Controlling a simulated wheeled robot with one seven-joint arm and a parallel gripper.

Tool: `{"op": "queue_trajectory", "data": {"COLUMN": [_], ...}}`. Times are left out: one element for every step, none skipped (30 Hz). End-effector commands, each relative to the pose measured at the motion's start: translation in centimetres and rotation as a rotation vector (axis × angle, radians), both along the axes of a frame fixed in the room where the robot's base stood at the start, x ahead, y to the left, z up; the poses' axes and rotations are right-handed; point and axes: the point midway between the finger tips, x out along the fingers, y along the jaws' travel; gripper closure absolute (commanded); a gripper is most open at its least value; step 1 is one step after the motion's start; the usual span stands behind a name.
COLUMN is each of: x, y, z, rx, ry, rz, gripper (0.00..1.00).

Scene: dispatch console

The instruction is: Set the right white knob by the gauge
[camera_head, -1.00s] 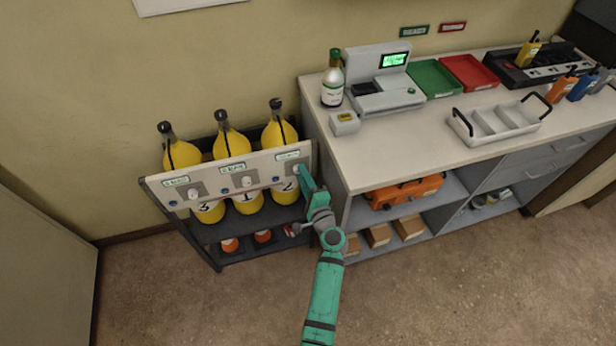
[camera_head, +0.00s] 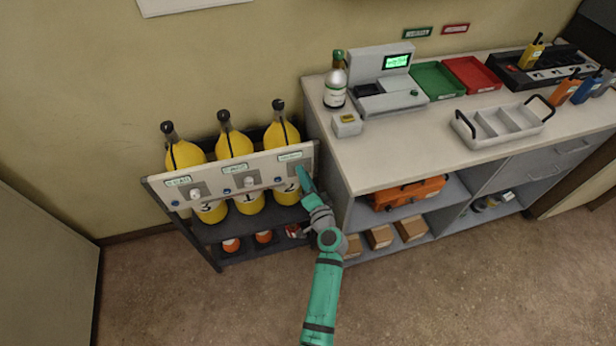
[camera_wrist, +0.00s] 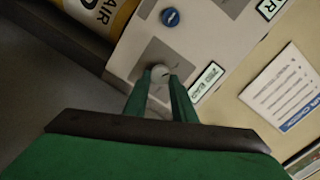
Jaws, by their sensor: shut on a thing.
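The right white knob (camera_wrist: 160,72) shows in the wrist view on a grey plate of the pale panel, between my two fingertips. My gripper (camera_wrist: 160,88) is shut on it. In the head view my gripper (camera_head: 300,172) reaches the right end of the panel (camera_head: 208,181) and hides that knob. The middle white knob (camera_head: 249,182) and the left white knob (camera_head: 195,195) stay uncovered on the panel. A blue knob (camera_wrist: 170,17) sits near the right knob in the wrist view. I cannot make out a gauge reading.
Yellow cylinders (camera_head: 235,146) stand behind the panel in a dark rack (camera_head: 215,235). The counter (camera_head: 385,150) stands close on the right of my arm, with a bottle (camera_head: 335,88) and a white tray (camera_head: 503,122) on it. The floor in front is clear.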

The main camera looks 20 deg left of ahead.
Motion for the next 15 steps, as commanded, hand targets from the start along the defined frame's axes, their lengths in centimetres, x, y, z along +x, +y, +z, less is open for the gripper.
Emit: {"op": "queue_trajectory", "data": {"x": [-0.33,-0.34,-0.36,-0.36,-0.38,-0.38,-0.40,-0.40,-0.42,-0.42,-0.43,-0.44,-0.45,-0.46,-0.46], "y": [0.50,0.51,0.53,0.54,0.55,0.56,0.56,0.58,0.59,0.59,0.60,0.61,0.61,0.62,0.61], "z": [-0.21,-0.23,-0.25,-0.27,-0.28,-0.30,-0.32,-0.33,-0.35,-0.36,-0.38,-0.40,-0.41,-0.43,-0.43], "rx": [-0.005,-0.007,-0.009,-0.010,-0.011,-0.011,-0.011,-0.011,-0.012,-0.012,-0.012,-0.012,-0.012,-0.012,-0.012], "ry": [0.001,0.000,-0.001,-0.001,-0.002,-0.001,-0.001,-0.001,-0.001,0.000,0.000,0.001,0.001,0.001,0.001], "rz": [0.011,0.011,0.012,0.012,0.012,0.012,0.012,0.012,0.013,0.013,0.013,0.014,0.014,0.014,0.014], "gripper": [0.99,0.99,0.99,0.99,0.99,0.99,0.99,0.99,0.99,0.99,0.99,0.99,0.99,0.99,0.67]}}
